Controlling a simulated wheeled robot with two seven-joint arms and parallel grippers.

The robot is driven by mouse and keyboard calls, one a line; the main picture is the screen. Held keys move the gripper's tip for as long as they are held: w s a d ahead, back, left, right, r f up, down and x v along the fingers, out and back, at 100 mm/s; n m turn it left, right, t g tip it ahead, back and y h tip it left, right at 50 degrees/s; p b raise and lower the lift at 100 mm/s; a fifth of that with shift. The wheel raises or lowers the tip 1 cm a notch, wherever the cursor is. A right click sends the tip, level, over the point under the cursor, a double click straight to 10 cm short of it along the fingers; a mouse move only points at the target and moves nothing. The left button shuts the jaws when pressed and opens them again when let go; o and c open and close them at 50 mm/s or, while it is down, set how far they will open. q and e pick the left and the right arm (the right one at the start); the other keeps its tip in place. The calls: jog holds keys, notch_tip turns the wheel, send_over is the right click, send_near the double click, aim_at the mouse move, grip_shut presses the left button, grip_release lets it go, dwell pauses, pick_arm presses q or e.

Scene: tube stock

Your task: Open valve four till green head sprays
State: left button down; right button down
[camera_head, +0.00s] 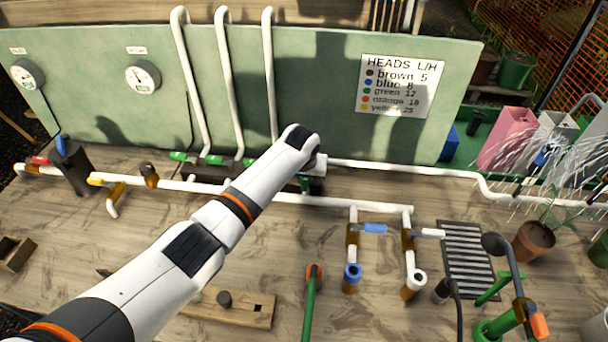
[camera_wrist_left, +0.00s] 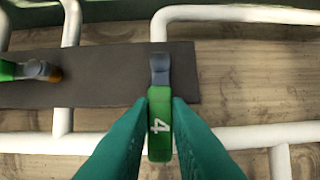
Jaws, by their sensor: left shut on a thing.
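The valve four handle (camera_wrist_left: 159,128) is a green lever with a white 4, seen in the left wrist view. It points down the picture, across the dark manifold plate (camera_wrist_left: 110,70). My left gripper (camera_wrist_left: 160,108) has its teal fingers on both sides of the lever, shut on it. In the head view my left gripper (camera_head: 307,178) is at the right end of the manifold, and my arm hides part of it. Fine water jets (camera_head: 570,160) spray at the far right. A blue head (camera_head: 543,156) shows among them; I cannot make out a green head.
Other green levers (camera_head: 213,160) sit left along the manifold. A green board (camera_head: 310,100) with gauges (camera_head: 142,77) and a heads sign (camera_head: 403,85) stands behind. White pipes (camera_head: 380,208), a drain grate (camera_head: 467,262) and a plant pot (camera_head: 534,240) lie to the right.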

pick_arm(q)
jog(key=shift+r, duration=0.15)
jog(key=c, duration=1.4)
grip_release()
jog(key=shift+o, duration=0.2)
jog(key=b+v, duration=0.2)
jog(key=v, duration=1)
jog(key=shift+f, duration=0.2)
